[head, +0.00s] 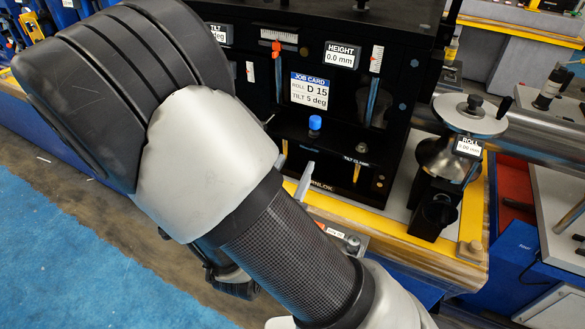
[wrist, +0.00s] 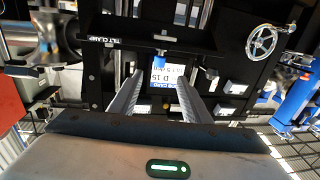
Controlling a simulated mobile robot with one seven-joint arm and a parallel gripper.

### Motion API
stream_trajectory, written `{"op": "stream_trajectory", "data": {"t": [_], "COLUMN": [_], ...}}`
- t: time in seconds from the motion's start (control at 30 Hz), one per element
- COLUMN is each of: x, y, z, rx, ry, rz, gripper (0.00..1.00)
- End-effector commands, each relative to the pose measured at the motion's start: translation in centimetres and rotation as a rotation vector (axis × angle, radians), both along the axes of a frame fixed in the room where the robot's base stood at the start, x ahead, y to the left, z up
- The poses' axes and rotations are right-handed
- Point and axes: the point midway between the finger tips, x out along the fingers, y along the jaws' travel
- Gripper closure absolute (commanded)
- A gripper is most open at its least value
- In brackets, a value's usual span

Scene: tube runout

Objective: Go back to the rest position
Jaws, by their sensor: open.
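My gripper (wrist: 160,80) is open in the wrist view. Its two grey fingers stand apart with nothing between them that they hold. They point toward the black machine, and the blue knob and job card (wrist: 157,72) show in the gap beyond them. In the head view my arm covers the left and lower middle and hides most of the gripper. The black machine (head: 262,105) stands behind the arm, with the job card (head: 309,90) reading ROLL D 15 and TILT 5 deg. The blue knob (head: 315,123) stands upright on its lower ledge. I cannot tell the exact gap to the machine.
The roll unit with a round metal disc (head: 470,115) stands right of the machine, on a yellow-edged bench (head: 425,247). A handwheel (wrist: 262,41) shows in the wrist view. Blue floor (head: 60,250) is clear at lower left. Another bench stands at far right.

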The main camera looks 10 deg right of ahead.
Motion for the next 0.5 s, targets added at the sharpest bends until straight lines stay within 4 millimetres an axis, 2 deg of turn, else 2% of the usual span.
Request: {"op": "stream_trajectory", "data": {"t": [0.3,0.37,0.5], "x": [0.2,0.8,2.9], "y": [0.0,0.0,1.1], "z": [-0.2,-0.5,-1.7], "rx": [0.021,0.069,0.29], "ry": [0.013,0.044,0.197], "rz": [0.0,0.005,0.058], "gripper": [0.56,0.56,0.56]}}
